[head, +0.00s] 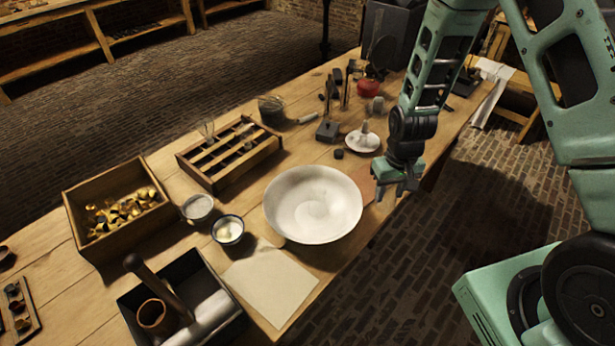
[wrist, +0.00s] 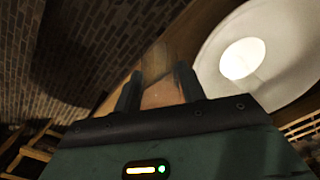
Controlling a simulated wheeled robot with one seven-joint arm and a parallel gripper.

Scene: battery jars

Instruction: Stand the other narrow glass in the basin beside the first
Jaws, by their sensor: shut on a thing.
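The basin (head: 283,190) is a wide, shallow white bowl near the table's front edge; part of it also shows at the right of the wrist view (wrist: 285,85). My gripper (head: 393,195) is just right of the basin, over the table edge, pointing down. In the wrist view its two fingers (wrist: 158,90) stand apart, shut on a clear thing I take to be the narrow glass, which hardly shows between them. No glass can be made out clearly inside the basin. Clear glass (head: 208,131) sticks up from the wooden rack.
A wooden rack (head: 232,172) stands behind the basin. Two small cups (head: 228,230) are at its left, with a paper sheet (head: 268,287) in front. A white dish (head: 362,143) and small dark blocks stand behind. A wooden box (head: 90,245) holds brass pieces.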

